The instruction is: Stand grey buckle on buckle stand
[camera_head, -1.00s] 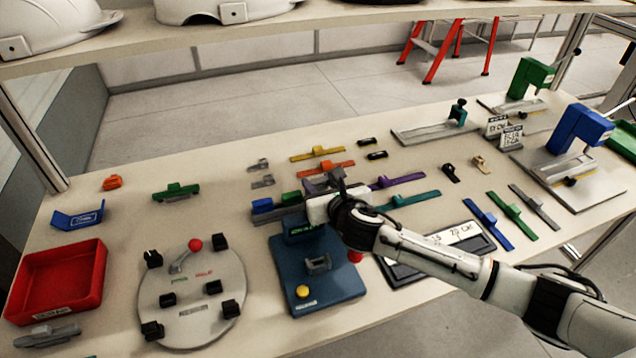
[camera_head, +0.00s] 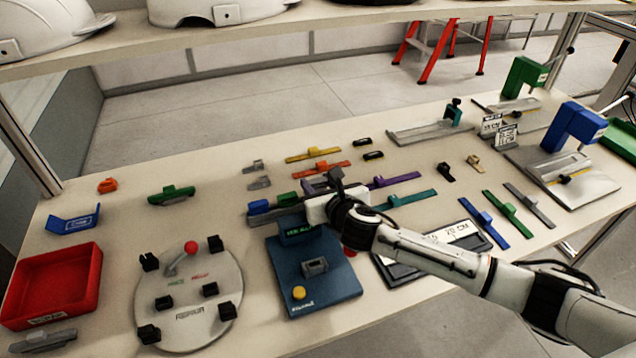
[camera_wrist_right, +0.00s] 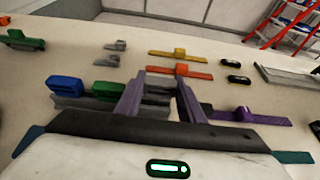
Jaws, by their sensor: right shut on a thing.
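The buckle stand (camera_wrist_right: 70,104) is a low grey rail behind the dark blue box. A blue buckle (camera_wrist_right: 65,85) and a green buckle (camera_wrist_right: 110,88) stand on it side by side. My right gripper (camera_wrist_right: 158,84) is at the rail's right end, beside the green buckle. It is shut on a small grey piece, the grey buckle (camera_wrist_right: 158,92), seen between its fingers. The fingers and wrist hide most of it, and I cannot tell whether it touches the rail. In the head view my right gripper (camera_head: 322,186) hides that end too. My left gripper is not in view.
Yellow (camera_head: 313,155), orange (camera_head: 320,169) and purple (camera_head: 393,180) straps lie behind and right of my gripper. Two small grey clips (camera_head: 258,166) lie left of them. The dark blue box (camera_head: 325,280) is in front, with a round grey plate (camera_head: 188,320) to its left.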

